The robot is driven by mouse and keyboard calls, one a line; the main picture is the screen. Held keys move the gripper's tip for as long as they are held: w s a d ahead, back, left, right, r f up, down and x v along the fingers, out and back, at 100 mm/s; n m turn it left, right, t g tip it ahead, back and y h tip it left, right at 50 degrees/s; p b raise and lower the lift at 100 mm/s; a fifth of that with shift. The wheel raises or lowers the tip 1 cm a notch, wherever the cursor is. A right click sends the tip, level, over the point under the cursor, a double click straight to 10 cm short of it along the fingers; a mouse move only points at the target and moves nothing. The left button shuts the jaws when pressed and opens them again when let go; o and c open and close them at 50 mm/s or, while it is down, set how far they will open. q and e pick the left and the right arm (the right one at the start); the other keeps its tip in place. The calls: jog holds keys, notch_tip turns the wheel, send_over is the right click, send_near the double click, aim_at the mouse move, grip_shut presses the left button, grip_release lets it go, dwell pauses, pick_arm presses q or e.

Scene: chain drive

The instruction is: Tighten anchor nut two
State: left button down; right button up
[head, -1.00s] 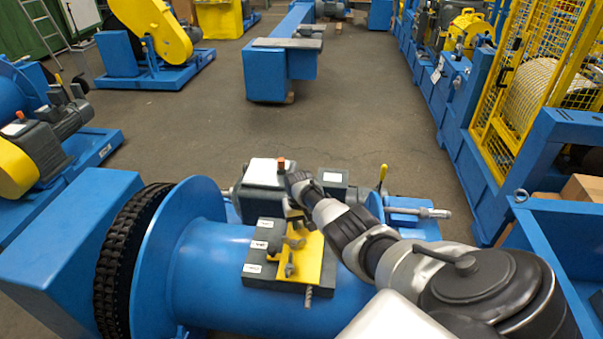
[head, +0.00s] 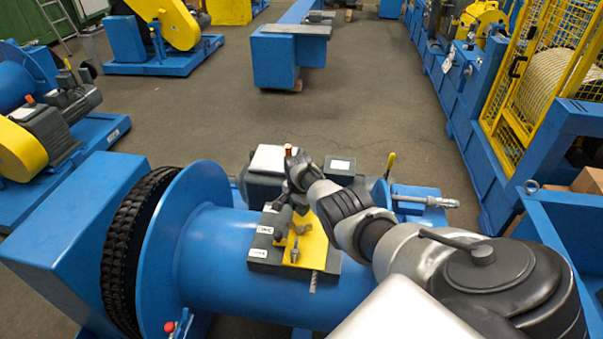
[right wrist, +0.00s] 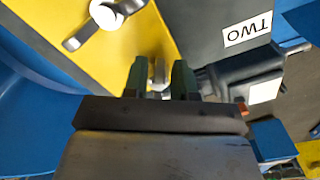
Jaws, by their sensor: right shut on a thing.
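A dark clamp block (head: 262,268) with a yellow plate (head: 318,248) sits on the big blue drum (head: 215,270). White labels run along its left edge. The label TWO (right wrist: 247,32) reads clearly in the right wrist view. My right gripper (right wrist: 160,78) is shut on a small grey part (right wrist: 158,72) at the yellow plate beside that label, which looks like anchor nut two; the fingers hide most of it. A grey winged nut (right wrist: 105,16) stands apart from the fingers on the yellow plate. My left gripper is not in view.
A grey motor unit (head: 265,178) with a white top stands behind the drum. A yellow-handled lever (head: 390,165) and a threaded rod (head: 425,200) lie to the right. A black chain (head: 125,245) wraps the drum's left flange.

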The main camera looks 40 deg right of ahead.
jog(key=m, duration=0.2)
jog(key=w+m+b, duration=0.1)
jog(key=m, duration=0.1)
jog(key=m+b, duration=0.1)
jog(key=m, duration=0.1)
jog(key=shift+w+d+r+m, duration=0.2)
jog(key=shift+w+d+m, duration=0.05)
jog(key=shift+w+m, duration=0.1)
jog(key=m, duration=0.1)
jog(key=m+b, duration=0.1)
jog(key=m, duration=0.1)
jog(key=m+b, duration=0.1)
jog(key=shift+w+d+r+m, duration=0.1)
jog(key=shift+w+d+m, duration=0.2)
jog(key=shift+m, duration=0.05)
jog(key=o, duration=0.6)
jog(key=shift+s, duration=0.1)
